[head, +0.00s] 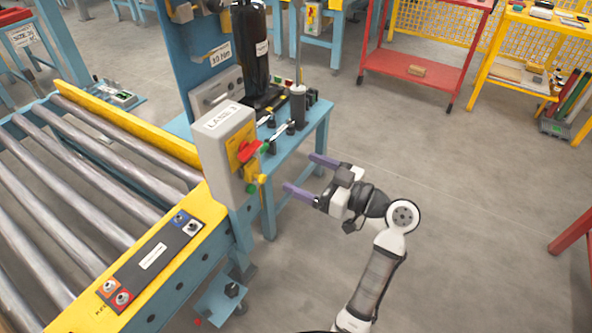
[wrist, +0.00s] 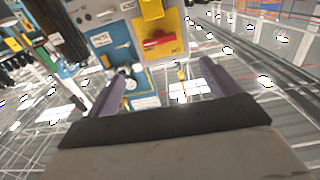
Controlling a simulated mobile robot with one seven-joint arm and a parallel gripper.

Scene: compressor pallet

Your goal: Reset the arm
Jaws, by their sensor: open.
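My gripper (head: 304,175) is open and empty in the head view. Its two purple fingers point left toward the grey LANE 3 control box (head: 222,140), apart from it. My arm reaches up from the bottom of the picture, bent at the elbow. In the wrist view my gripper (wrist: 160,85) shows as two spread purple fingers with nothing between them. Beyond the fingers is the grey box with a yellow plate and a red switch handle (wrist: 158,41). In the head view the red handle (head: 248,150) is on the box's right face.
A roller conveyor (head: 90,190) with a yellow edge and a button panel (head: 152,258) fills the left. A blue bench (head: 300,135) with a black cylinder (head: 250,50) stands behind the box. A red cart (head: 415,68) and yellow shelf (head: 520,45) stand farther back.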

